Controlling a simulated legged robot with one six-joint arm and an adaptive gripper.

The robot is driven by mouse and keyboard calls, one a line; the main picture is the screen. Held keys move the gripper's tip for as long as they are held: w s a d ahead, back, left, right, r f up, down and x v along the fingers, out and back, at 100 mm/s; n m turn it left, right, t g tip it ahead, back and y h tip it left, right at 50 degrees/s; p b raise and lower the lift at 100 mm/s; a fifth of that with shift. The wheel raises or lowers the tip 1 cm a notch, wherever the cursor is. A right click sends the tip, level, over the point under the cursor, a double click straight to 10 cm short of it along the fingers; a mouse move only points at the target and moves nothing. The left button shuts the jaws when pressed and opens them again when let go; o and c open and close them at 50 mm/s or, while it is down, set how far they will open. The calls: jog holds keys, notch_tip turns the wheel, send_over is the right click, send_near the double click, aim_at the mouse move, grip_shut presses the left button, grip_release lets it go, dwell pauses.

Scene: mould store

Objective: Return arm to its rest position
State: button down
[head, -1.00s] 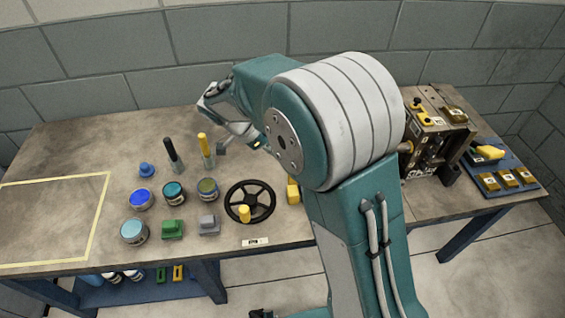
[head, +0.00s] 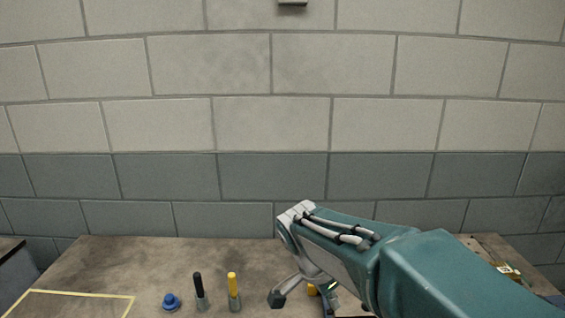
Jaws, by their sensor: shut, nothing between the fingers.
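My teal and grey arm reaches in from the lower right in the head view and bends down at its far end over the worktable (head: 130,258). My gripper (head: 279,297) hangs below the arm's light grey end, low over the table. It is shut and holds nothing. Part of it is hidden behind my arm and by the lower frame edge.
A blue knob (head: 171,301), a black-handled tool (head: 199,290) and a yellow-handled tool (head: 233,290) stand left of my gripper. A yellow outline (head: 85,294) marks the table's left. A block wall (head: 270,120) rises behind. My arm hides much of the table's right.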

jog(key=s+d+r+n+t+y, duration=0.1)
jog(key=s+d+n+t+y, duration=0.1)
jog(key=s+n, duration=0.4)
jog(key=s+d+r+n+t+y, duration=0.1)
jog(key=s+d+n+t+y, duration=0.1)
jog(key=s+n, duration=0.4)
jog(key=s+d, duration=0.1)
jog(key=s, duration=0.3)
jog(key=shift+r+t, duration=0.4)
jog(key=shift+d, duration=0.15)
